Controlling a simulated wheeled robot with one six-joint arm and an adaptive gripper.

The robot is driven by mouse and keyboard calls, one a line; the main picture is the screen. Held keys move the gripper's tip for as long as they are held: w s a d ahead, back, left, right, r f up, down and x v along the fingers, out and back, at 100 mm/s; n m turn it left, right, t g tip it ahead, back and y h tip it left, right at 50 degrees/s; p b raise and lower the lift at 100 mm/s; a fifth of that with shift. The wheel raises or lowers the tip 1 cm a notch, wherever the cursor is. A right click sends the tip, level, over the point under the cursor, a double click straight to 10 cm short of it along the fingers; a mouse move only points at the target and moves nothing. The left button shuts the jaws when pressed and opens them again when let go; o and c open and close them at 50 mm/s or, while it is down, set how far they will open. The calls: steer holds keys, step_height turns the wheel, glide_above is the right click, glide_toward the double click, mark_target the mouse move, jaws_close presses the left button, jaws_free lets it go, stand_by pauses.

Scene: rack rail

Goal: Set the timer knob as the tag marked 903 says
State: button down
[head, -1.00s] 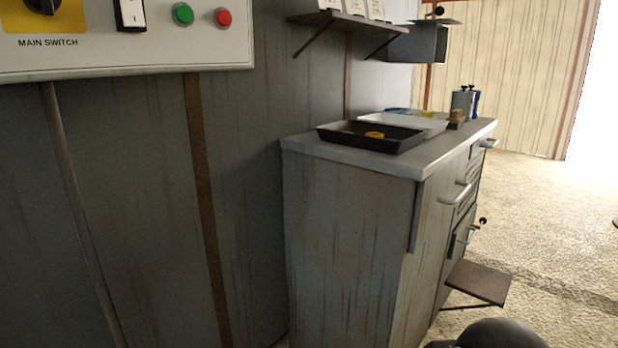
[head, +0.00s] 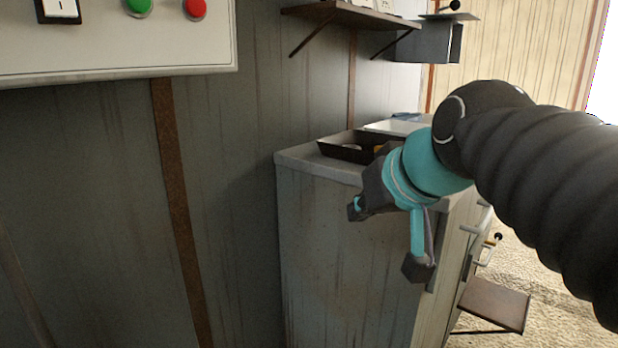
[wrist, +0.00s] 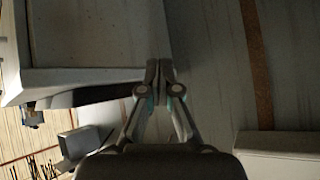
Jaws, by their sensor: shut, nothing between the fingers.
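My gripper (wrist: 160,72) is shut and empty, its fingertips together in the wrist view. In the head view my gripper (head: 357,210) hangs in front of the cabinet's near end, seeming apart from it. White tags (head: 385,5) stand on the wall shelf, cut by the top edge of the head view; no number on them can be read. I cannot make out a timer knob in either current view.
The cabinet (head: 315,240) carries a black tray (head: 345,150) and a white tray (head: 385,128), partly hidden by my arm. The wall shelf (head: 350,15) and a grey box (head: 430,42) are above. A low brown step (head: 495,305) juts out at right. The wall (head: 90,180) below the panel is clear.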

steer(key=w+a+r+n+t+y, duration=0.1)
steer(key=a+r+n+y, duration=0.3)
steer(key=r, duration=0.9)
steer(key=w+a+r+n+t+y+p, duration=0.1)
steer(key=a+r+y, duration=0.2)
steer(key=a+r, duration=0.7)
steer(key=w+a+r+n+t+y, duration=0.1)
steer(key=a+r+n+y, duration=0.15)
steer(key=r, duration=1.25)
steer(key=shift+y, duration=0.25)
steer(key=shift+p+x, duration=0.95)
steer(key=shift+x, duration=1.4)
steer(key=shift+r, duration=0.2)
steer(key=shift+w+a, duration=0.1)
steer(key=shift+a, duration=0.2)
steer(key=shift+s+r, duration=0.25)
steer(key=shift+r, duration=0.2)
